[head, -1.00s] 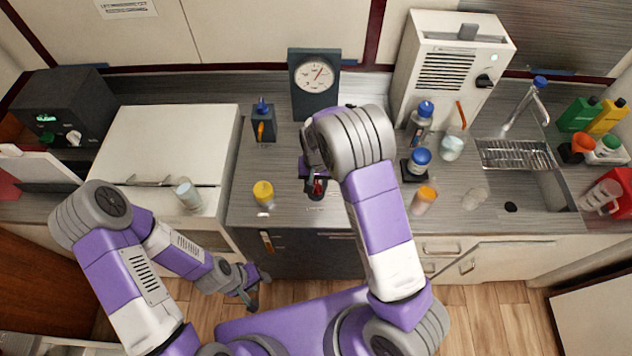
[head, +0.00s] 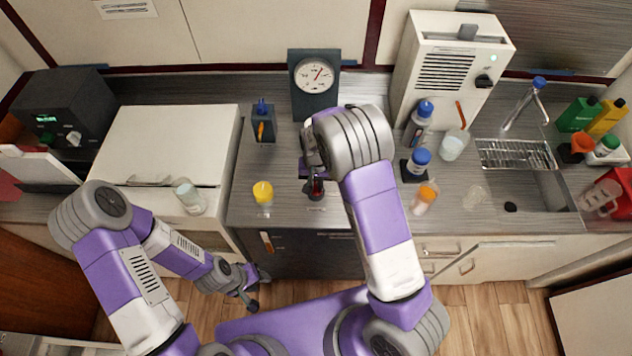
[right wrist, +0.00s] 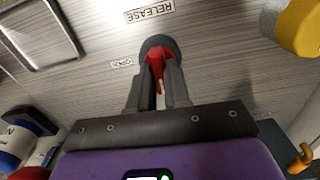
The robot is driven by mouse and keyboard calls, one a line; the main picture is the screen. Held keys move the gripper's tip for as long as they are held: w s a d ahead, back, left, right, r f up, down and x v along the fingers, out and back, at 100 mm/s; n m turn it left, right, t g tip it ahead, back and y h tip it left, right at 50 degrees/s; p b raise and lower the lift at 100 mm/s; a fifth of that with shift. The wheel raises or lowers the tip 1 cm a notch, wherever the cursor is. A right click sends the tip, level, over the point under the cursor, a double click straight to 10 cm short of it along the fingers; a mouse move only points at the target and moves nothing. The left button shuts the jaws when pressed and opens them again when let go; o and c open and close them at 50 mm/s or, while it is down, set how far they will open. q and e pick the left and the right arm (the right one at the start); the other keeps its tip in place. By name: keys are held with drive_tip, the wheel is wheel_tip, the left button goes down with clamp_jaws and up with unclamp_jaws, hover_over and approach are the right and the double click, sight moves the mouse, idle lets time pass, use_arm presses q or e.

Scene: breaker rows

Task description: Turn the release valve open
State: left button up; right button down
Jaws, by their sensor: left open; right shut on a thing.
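The release valve has a red handle (right wrist: 156,64) on a round dark base (right wrist: 158,43), set on the grey counter. In the head view its red part (head: 317,187) shows just below my right gripper. My right gripper (right wrist: 160,85) is shut on the red handle, one finger on each side; the fingers hide part of it. A "RELEASE" label (right wrist: 149,12) lies beyond the valve in the right wrist view, and a small "OPEN" label (right wrist: 122,62) lies to its left. My left gripper (head: 252,291) is open and empty, low in front of the cabinets.
A gauge (head: 313,77) stands behind the valve. A yellow-capped jar (head: 263,193) is left of it, and an orange-capped jar (head: 424,198) and blue-capped bottle (head: 418,163) are to the right. A sink (head: 540,190) lies at the right.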

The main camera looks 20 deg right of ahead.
sight(316, 185)
drive_tip(key=m+p, duration=0.1)
drive_tip(key=m, duration=0.3)
drive_tip(key=shift+m, duration=0.3)
drive_tip(key=m+p, duration=0.1)
drive_tip(key=m, duration=0.3)
drive_tip(key=shift+r+p, duration=0.1)
drive_tip(key=shift+p, duration=0.2)
drive_tip(key=m+p, duration=0.1)
drive_tip(key=m, duration=0.4)
drive_tip(key=shift+p, duration=0.35)
drive_tip(key=shift+m+p, duration=0.7)
drive_tip(key=shift+m, duration=1.1)
drive_tip(key=c, duration=1.1)
unclamp_jaws()
wheel_tip(316, 185, up, 7)
drive_tip(key=shift+r, duration=0.2)
